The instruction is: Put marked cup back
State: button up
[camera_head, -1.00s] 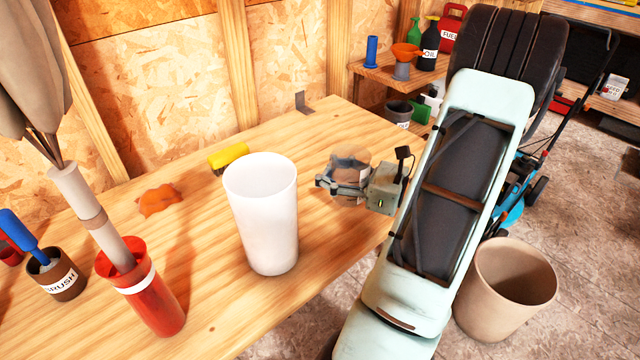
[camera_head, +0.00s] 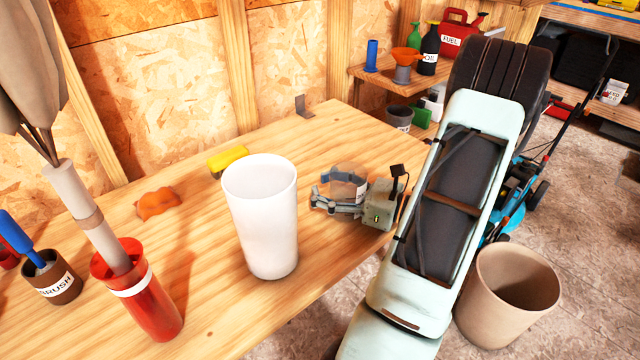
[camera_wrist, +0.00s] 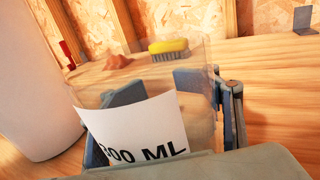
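The marked cup (camera_head: 347,186) is clear, with a white label. In the wrist view the cup (camera_wrist: 190,62) fills the middle and its label reads "300 ML", tilted in the picture. My gripper (camera_head: 335,194) is low over the wooden bench, right of a tall white container (camera_head: 262,220). Its blue-grey fingers (camera_wrist: 165,92) are around the cup and partly show through its clear wall; it appears shut on the cup. The cup's base is hidden, so I cannot tell whether it touches the bench.
The bench (camera_head: 200,270) also holds a yellow brush (camera_head: 228,158), an orange rag (camera_head: 158,203), a red holder (camera_head: 145,305) and a brush pot (camera_head: 55,285). A beige bin (camera_head: 505,295) stands on the floor. A small shelf (camera_head: 385,82) is behind.

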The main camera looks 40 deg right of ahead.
aim_at(347, 193)
jog(key=o, duration=0.4)
jog(key=shift+r, duration=0.2)
jog(key=p+v, duration=0.1)
jog(key=v, duration=1.1)
jog(key=shift+d+f, duration=0.1)
